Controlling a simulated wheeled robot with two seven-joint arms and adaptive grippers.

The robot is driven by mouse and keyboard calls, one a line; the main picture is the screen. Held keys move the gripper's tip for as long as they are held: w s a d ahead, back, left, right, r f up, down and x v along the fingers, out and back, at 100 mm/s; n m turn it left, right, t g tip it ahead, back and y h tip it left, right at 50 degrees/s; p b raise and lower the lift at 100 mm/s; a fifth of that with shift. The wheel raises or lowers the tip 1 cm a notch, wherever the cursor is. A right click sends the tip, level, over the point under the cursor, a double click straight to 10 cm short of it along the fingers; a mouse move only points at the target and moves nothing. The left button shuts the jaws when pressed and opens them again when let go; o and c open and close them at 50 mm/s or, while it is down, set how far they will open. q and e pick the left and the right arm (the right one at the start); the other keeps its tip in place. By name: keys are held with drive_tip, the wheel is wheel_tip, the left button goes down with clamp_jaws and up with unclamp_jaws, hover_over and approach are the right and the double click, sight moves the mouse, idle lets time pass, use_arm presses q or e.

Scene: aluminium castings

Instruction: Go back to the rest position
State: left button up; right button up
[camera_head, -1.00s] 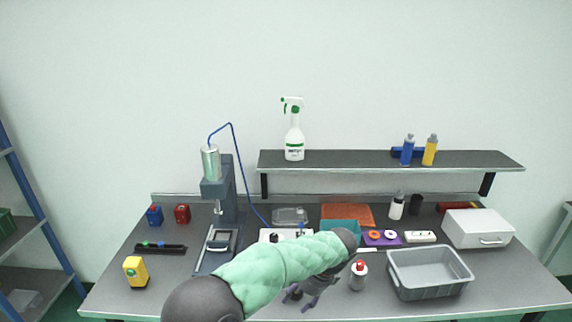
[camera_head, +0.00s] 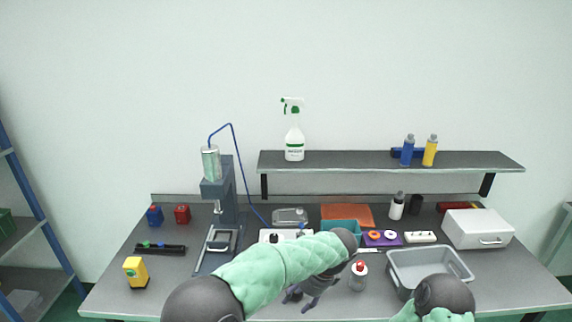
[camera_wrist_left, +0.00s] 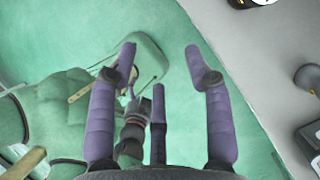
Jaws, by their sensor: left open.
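My left arm reaches in from the lower left of the head view, and its forearm covers the front middle of the grey bench (camera_head: 110,300). My left gripper (camera_head: 302,298) is low over the front of the bench, left of the white bottle with a red cap (camera_head: 358,278). In the left wrist view my left gripper (camera_wrist_left: 160,58) is open, with nothing between its purple fingers. Part of my right arm shows at the lower right of the head view, in front of the grey bin (camera_head: 436,262). My right gripper is not seen there.
The bench also holds a press (camera_head: 222,195), a yellow device (camera_head: 136,270), a white case (camera_head: 478,228) and a teal container (camera_head: 341,225). A shelf (camera_head: 380,160) with a spray bottle (camera_head: 294,143) runs along the back.

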use_arm(q)
drive_tip(key=s+a+f+n+g+h, duration=0.1)
drive_tip(key=s+a+f+n+h, duration=0.15)
drive_tip(key=f, duration=0.45)
drive_tip(key=s+a+f+n+g+h, duration=0.1)
drive_tip(key=s+f+n, duration=0.2)
drive_tip(key=f, duration=0.5)
drive_tip(key=s+a+f+n+g+h, duration=0.1)
drive_tip(key=s+a+f+n+h, duration=0.1)
drive_tip(key=f, duration=0.5)
drive_tip(key=s+a+f+n+t+h+b, duration=0.1)
drive_tip(key=s+a+f+n, duration=0.3)
drive_tip(key=s+f+n, duration=0.2)
drive_tip(key=s+a+f+n+t+h+b, duration=0.1)
drive_tip(key=s+a+f+n+h, duration=0.1)
drive_tip(key=s+f+n, duration=0.5)
drive_tip(key=s+a+n, duration=0.1)
drive_tip(key=s+n, duration=0.2)
drive_tip(key=shift+s+a, duration=0.25)
drive_tip(key=shift+a, duration=0.15)
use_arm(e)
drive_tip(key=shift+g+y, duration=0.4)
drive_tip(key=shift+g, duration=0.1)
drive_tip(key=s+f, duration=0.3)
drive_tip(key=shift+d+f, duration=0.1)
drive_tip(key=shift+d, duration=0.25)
